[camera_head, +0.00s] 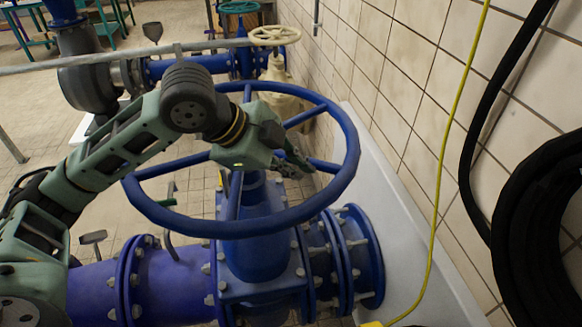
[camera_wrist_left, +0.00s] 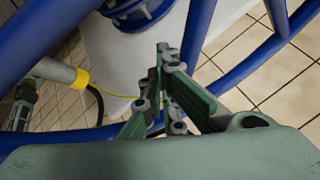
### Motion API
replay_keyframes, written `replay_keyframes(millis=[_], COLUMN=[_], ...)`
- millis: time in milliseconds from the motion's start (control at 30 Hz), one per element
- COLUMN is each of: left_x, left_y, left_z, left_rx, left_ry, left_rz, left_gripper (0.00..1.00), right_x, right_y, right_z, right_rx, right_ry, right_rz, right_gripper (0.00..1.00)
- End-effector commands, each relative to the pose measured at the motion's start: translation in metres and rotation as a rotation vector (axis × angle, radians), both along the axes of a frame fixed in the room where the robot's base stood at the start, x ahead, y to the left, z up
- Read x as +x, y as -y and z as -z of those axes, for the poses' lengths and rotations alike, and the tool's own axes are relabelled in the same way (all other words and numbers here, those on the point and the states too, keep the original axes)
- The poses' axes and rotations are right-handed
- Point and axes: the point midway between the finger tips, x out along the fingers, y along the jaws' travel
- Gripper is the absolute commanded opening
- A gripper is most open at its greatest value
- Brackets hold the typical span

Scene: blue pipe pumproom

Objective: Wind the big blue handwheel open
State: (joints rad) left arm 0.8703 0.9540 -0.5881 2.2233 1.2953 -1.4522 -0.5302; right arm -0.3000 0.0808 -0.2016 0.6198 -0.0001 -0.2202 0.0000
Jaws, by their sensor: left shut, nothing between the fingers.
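The big blue handwheel (camera_head: 137,196) lies nearly flat, a little tilted, on top of a blue valve body (camera_head: 258,250) in the head view. Its rim and spokes also show in the left wrist view (camera_wrist_left: 45,40). My left arm comes in from the left over the wheel. My left gripper (camera_head: 303,168) is inside the rim near its right side, among the spokes. Its fingers are closed together with nothing between them in the left wrist view (camera_wrist_left: 163,62). I cannot tell whether they touch a spoke. My right gripper is not in view.
A tiled wall (camera_head: 420,85) runs along the right. A yellow cable (camera_head: 447,150) and a coiled black hose (camera_head: 535,230) are in front of it. A cream handwheel (camera_head: 275,35) and a teal one (camera_head: 239,7) stand behind. A grey pump (camera_head: 88,85) is at the back left.

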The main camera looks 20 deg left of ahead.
Motion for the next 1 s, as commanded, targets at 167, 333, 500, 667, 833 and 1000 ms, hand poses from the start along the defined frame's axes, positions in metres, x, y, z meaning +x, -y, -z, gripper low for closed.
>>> replay_keyframes(millis=[167, 333, 500, 667, 833, 1000], left_x=[0.001, 0.003, 0.006, 0.009, 0.015, 0.022], left_y=[0.001, 0.002, 0.003, 0.006, 0.009, 0.012], left_z=[0.000, -0.001, -0.001, -0.001, -0.002, -0.002], left_rx=[0.000, -0.001, -0.001, -0.001, -0.001, 0.000], left_ry=[0.000, 0.000, 0.000, -0.001, 0.000, -0.001], left_rz=[-0.002, -0.007, -0.013, -0.022, -0.036, -0.054], left_gripper=[0.00, 0.00, 0.00, 0.00, 0.00, 0.00], right_x=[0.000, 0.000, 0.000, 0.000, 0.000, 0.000], right_y=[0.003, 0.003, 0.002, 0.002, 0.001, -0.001], right_z=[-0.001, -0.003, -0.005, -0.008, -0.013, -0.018], right_rx=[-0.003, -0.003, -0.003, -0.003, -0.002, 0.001], right_ry=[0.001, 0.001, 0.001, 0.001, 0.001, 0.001], right_rz=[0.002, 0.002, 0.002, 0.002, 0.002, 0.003], right_gripper=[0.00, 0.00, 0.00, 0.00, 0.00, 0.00])
